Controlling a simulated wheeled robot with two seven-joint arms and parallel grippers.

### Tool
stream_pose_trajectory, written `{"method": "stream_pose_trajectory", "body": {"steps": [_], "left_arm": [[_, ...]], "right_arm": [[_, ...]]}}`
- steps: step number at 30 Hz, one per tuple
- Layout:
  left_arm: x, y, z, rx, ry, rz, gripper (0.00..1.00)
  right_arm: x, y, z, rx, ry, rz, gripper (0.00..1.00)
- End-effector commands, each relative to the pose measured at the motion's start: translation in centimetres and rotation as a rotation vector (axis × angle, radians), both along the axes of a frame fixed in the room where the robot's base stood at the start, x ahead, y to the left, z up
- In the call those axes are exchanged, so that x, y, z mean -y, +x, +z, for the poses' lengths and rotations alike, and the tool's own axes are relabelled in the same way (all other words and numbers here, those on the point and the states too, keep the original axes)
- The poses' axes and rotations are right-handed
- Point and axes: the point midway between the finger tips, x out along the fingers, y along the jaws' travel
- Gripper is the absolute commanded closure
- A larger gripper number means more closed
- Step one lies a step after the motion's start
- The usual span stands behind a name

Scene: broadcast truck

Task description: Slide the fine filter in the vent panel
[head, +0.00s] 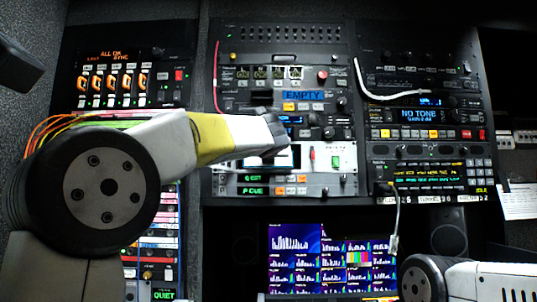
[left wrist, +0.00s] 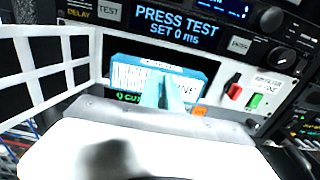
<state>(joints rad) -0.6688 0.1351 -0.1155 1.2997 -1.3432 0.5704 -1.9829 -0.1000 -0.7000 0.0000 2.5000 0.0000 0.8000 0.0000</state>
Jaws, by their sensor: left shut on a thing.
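The fine filter (left wrist: 128,77) is a blue-edged cartridge with a white, barred label face; the end of its lettering shows beside my fingers. It sits at the white vent panel (left wrist: 265,83), in front of its middle part; how deep it is in the slot I cannot tell. My left gripper (left wrist: 168,93) is shut on the filter, its pale blue fingers covering part of the label. In the head view my left arm and hand hide most of this spot, and the panel's right end (head: 343,157) shows beyond them. My right gripper is out of view; only part of my right arm shows.
A white grille with dark openings (left wrist: 38,67) is left of the filter. A red switch (left wrist: 234,88) and a green one (left wrist: 255,101) are on its right. Equipment racks surround the panel, with a lit monitor (head: 330,260) below. A white cable (head: 385,92) hangs on the right rack.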

Motion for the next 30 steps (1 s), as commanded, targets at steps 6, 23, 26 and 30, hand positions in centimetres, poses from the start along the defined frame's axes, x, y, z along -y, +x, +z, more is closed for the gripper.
{"method": "stream_pose_trajectory", "body": {"steps": [6, 23, 26, 30], "left_arm": [[0.0, 0.0, 0.0, 0.000, 0.000, 0.000, 1.00], [0.0, 0.5, 0.0, 0.000, -0.001, 0.000, 1.00], [0.0, 0.7, 0.0, -0.001, -0.001, 0.000, 1.00], [0.0, 1.1, 0.0, 0.000, -0.001, 0.000, 1.00]], "right_arm": [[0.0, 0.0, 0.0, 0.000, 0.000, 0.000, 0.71], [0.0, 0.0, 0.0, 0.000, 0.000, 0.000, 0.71], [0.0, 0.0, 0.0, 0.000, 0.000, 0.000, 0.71], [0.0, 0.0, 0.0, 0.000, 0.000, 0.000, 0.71]]}}
